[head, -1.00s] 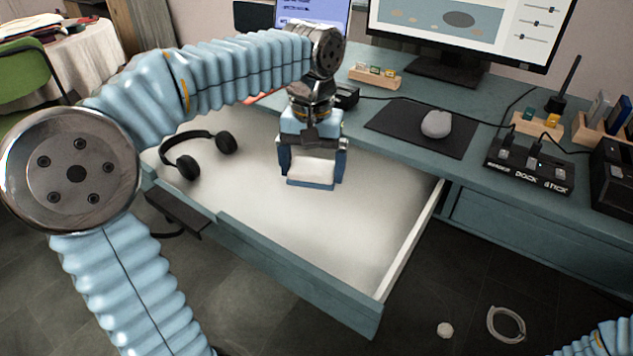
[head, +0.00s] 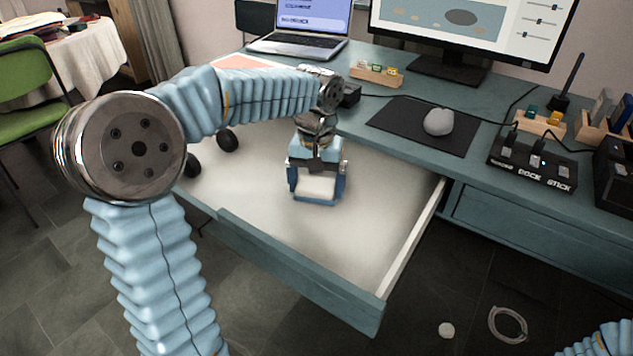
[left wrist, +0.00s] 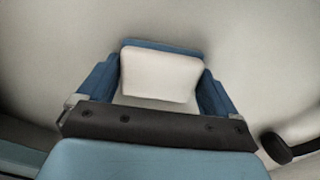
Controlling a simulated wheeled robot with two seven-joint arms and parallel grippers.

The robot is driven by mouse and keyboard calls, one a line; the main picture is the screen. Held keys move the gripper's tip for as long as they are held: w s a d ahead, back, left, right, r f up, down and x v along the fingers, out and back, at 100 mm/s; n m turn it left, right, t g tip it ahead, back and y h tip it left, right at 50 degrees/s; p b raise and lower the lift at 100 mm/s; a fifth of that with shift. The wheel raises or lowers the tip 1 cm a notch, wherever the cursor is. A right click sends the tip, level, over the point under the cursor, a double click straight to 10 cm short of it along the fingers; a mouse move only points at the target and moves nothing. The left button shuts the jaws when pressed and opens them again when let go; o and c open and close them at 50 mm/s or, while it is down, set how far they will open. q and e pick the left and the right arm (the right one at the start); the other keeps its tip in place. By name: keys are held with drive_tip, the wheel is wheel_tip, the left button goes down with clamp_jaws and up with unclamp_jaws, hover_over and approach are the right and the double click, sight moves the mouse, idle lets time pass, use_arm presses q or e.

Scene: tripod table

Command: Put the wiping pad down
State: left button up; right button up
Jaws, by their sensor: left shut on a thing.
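The wiping pad (head: 315,188) has a white block-shaped face and a blue edge. My left gripper (head: 317,183) points down over the pale floor of the open drawer and is shut on the pad. In the left wrist view the pad (left wrist: 160,75) sits between the two blue fingers (left wrist: 158,88), with its blue layer along the far edge. The drawer floor fills the background there. I cannot tell whether the pad's underside touches the drawer floor. My right gripper is out of view; only a bit of the right arm shows at the lower right.
The open drawer (head: 275,272) has clear floor to the right of the pad. Black headphones (head: 228,140) lie at its left, partly hidden by my arm. On the desk are a laptop (head: 300,45), a mouse (head: 438,122) on a dark mat, and a dock (head: 530,163).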

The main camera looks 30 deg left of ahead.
sight(317, 185)
use_arm(q)
drive_tip(key=o, duration=0.7)
wheel_tip(317, 185, up, 12)
drive_tip(key=shift+r+p, duration=0.1)
drive_tip(key=shift+p, duration=1)
drive_tip(key=shift+d, duration=0.1)
